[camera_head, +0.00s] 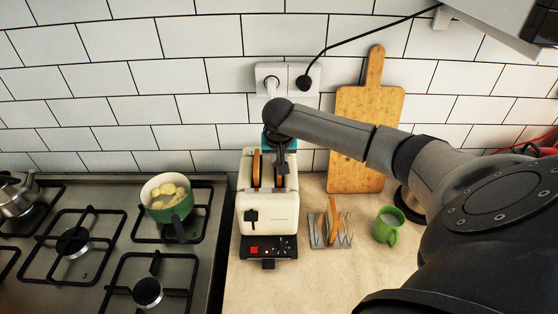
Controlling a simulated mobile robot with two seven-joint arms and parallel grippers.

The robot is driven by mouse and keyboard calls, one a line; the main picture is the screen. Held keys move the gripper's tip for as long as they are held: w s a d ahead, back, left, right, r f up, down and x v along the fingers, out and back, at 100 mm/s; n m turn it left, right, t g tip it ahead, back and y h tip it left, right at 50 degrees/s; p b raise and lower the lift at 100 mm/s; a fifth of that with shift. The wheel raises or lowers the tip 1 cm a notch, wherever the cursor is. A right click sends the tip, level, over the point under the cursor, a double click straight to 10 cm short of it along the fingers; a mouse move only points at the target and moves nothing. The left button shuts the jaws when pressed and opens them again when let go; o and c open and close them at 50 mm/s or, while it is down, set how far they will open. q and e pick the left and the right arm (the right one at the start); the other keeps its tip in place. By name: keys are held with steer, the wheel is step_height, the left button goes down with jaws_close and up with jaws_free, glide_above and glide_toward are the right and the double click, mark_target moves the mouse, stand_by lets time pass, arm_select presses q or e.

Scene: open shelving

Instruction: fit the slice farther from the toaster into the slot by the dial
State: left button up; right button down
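The cream toaster (268,212) stands on the counter, with its controls on a dark front panel (267,248). One slice of bread (257,166) stands upright in its left slot. A second brown slice (279,179) shows at the right slot, directly beneath my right gripper (282,170), and is partly hidden by it. I cannot tell whether the fingers still grip this slice. Another slice (333,216) stands in the metal rack (318,240) to the right of the toaster. My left gripper is not in view.
A green mug (388,226) stands right of the rack, partly near my arm. A wooden board (365,125) leans on the tiled wall. A hob with a green pot (168,209) lies to the left. Plugs (303,83) sit above the toaster.

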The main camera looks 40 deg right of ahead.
steer(key=c, duration=1.3)
jaws_free()
steer(key=shift+f, duration=0.15)
steer(key=shift+c, duration=0.2)
steer(key=o, duration=0.5)
steer(key=shift+c, duration=0.2)
steer(key=shift+r, duration=0.25)
steer(key=v, duration=1.2)
steer(key=shift+p, duration=0.4)
steer(key=shift+w+d, duration=0.1)
steer(key=shift+f, duration=0.1)
